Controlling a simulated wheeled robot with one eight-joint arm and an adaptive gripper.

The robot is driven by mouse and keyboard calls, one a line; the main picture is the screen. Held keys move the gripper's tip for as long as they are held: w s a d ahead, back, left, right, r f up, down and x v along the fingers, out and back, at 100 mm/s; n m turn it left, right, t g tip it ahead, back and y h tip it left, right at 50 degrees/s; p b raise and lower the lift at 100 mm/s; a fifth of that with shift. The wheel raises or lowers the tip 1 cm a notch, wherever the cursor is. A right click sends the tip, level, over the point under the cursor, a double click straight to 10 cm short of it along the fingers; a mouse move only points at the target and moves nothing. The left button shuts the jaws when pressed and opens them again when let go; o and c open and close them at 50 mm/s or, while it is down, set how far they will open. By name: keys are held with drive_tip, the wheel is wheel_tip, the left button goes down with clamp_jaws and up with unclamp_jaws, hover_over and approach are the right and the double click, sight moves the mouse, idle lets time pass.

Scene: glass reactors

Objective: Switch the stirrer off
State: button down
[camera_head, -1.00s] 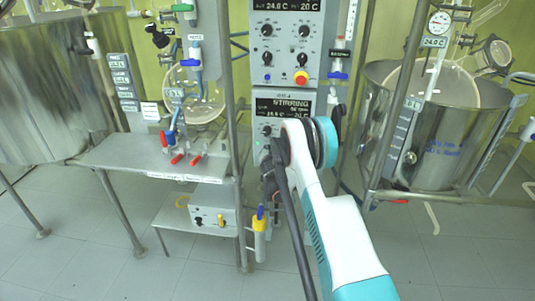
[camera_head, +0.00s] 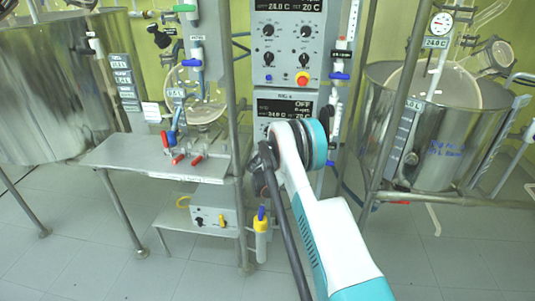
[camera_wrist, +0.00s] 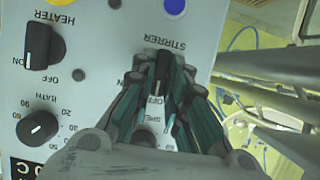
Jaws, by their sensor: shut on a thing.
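The stirrer knob (camera_wrist: 161,72) is a black rotary switch under the label STIRRER on a grey control panel (camera_wrist: 95,75) in the wrist view. My gripper (camera_wrist: 160,90) has its fingers closed on both sides of this knob. OFF lettering shows between the fingers, and the speed dial below is mostly hidden. My arm covers the knob and most of the panel below that display.
The heater knob (camera_wrist: 38,46) and bath dial (camera_wrist: 37,127) sit beside the stirrer knob. The upper control unit (camera_head: 288,45) has a red-and-yellow button (camera_head: 302,78). A steel vessel (camera_head: 440,135) stands right, a metal shelf (camera_head: 130,150) left. Frame posts flank the panel.

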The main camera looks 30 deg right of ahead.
idle(0.3)
drive_tip(key=c, duration=1.6)
unclamp_jaws()
drive_tip(key=v, duration=1.2)
